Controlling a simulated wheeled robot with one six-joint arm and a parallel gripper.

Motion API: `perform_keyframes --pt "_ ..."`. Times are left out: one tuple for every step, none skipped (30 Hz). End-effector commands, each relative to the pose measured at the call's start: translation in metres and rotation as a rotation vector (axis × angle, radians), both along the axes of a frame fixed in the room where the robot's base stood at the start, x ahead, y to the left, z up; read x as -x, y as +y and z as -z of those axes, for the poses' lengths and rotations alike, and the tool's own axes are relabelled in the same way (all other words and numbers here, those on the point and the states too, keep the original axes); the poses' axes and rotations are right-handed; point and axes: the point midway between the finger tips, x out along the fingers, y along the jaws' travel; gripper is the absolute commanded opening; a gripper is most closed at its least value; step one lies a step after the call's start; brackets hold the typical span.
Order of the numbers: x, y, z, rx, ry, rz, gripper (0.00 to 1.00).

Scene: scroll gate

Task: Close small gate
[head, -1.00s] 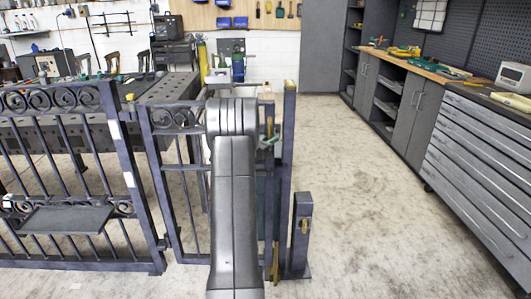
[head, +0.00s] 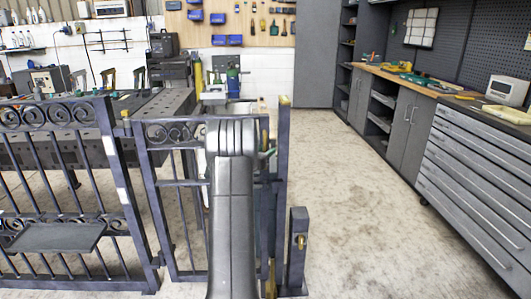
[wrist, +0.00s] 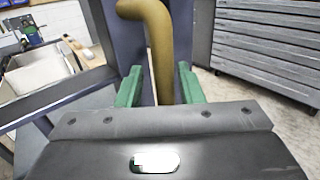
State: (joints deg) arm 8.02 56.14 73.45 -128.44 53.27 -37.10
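The small gate (head: 180,183) is a dark blue metal panel with scrollwork along its top, right of the large scroll gate panel. My arm hides much of its right part. A tall post (head: 283,150) with a brass cap stands at its right side; whether gate and post touch is hidden. In the wrist view, a bent brass bar (wrist: 161,50) stands before a dark blue upright. My gripper (wrist: 160,87) has its green fingertips either side of this bar, with narrow gaps showing, so it looks open around it. In the head view a green fingertip shows beside the post.
A short post (head: 298,250) with a brass fitting stands at right. The large gate panel (head: 62,190) carries a dark shelf (head: 55,237). A perforated table (head: 165,104) is behind. Grey drawers (head: 480,160) line the right; the floor between (head: 365,200) is clear.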

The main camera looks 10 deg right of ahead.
Motion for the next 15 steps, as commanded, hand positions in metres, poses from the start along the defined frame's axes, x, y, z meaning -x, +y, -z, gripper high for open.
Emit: perform_keyframes --pt "0.000 0.000 0.001 -0.001 0.002 -0.001 0.36" --pt "0.000 0.000 0.001 -0.001 0.002 -0.001 0.36" --pt "0.000 0.001 0.002 -0.001 0.004 -0.001 0.36" --pt "0.000 0.001 0.002 -0.001 0.004 -0.001 0.36" --pt "0.001 0.002 0.002 -0.001 0.004 -0.001 0.36" --pt "0.002 0.003 0.002 -0.001 0.004 -0.001 0.36" --pt "0.004 0.005 0.002 -0.001 0.004 -0.002 0.36" --pt "0.006 0.007 0.002 -0.001 0.005 -0.002 0.36" --pt "0.009 0.011 0.002 0.000 0.004 -0.002 0.36" --pt "0.012 0.014 0.001 0.001 0.004 -0.002 0.36" --pt "0.016 0.018 0.001 0.000 0.004 -0.003 0.36" --pt "0.021 0.024 0.001 -0.001 0.004 -0.003 0.36" --pt "0.026 0.029 0.001 -0.001 0.004 -0.003 0.36" --pt "0.031 0.034 0.001 0.000 0.003 -0.003 0.36" --pt "0.037 0.042 0.001 0.001 0.004 -0.004 0.36"
